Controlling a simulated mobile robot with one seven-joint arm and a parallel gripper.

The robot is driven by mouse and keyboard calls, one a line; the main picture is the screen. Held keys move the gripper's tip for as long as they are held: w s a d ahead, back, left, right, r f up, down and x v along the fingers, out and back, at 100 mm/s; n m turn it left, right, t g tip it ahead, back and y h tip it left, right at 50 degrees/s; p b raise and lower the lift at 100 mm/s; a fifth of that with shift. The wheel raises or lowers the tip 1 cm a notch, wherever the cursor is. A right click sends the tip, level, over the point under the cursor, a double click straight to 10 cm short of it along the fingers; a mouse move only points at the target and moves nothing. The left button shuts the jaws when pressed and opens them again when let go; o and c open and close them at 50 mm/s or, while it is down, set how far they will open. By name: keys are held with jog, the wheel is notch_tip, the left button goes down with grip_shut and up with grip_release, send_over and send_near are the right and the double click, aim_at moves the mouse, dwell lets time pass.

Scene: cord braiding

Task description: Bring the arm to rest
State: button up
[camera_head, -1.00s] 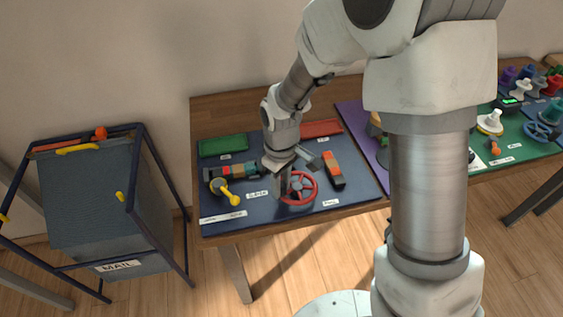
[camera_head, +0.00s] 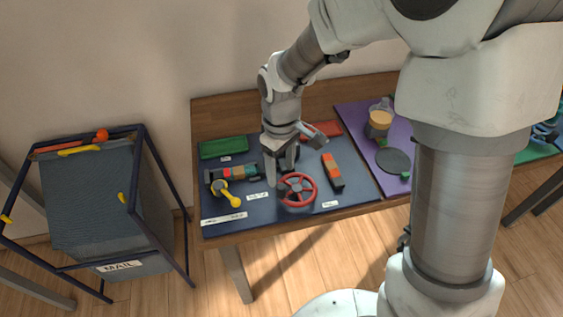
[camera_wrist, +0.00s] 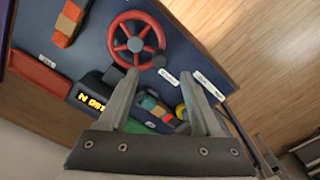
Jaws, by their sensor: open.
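My gripper (camera_head: 283,173) is above the dark blue mat (camera_head: 228,218) on the table, behind and left of the red wheel (camera_head: 298,189). Its two fingers are spread, with nothing held between them. It also shows in the wrist view (camera_wrist: 168,95), where the red wheel (camera_wrist: 137,40) lies beyond the fingertips. My upper arm links cover part of the table on the right in the head view.
On the mat are a yellow crank (camera_head: 229,193), a green tray (camera_head: 223,148), a red tray (camera_head: 322,129) and an orange-and-dark block (camera_head: 333,171). A dark display box (camera_wrist: 94,99) is beside my gripper. A blue-framed mail bin (camera_head: 95,205) stands left.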

notch_tip(320, 180, up, 10)
jog(key=p, duration=0.1)
jog(key=s+d+r+m+t, duration=0.2)
jog(key=s+d+r+m, duration=0.3)
jog(key=s+d, duration=0.2)
jog(key=s+d+r+m+t+p, duration=0.1)
jog(key=s+d+r+m+t, duration=0.2)
jog(key=d, duration=0.6)
jog(key=s+r+m, duration=0.2)
jog(key=s+r, duration=0.1)
jog(key=s, duration=0.1)
jog(key=shift+s+r+t, duration=0.15)
jog(key=shift+t, duration=0.15)
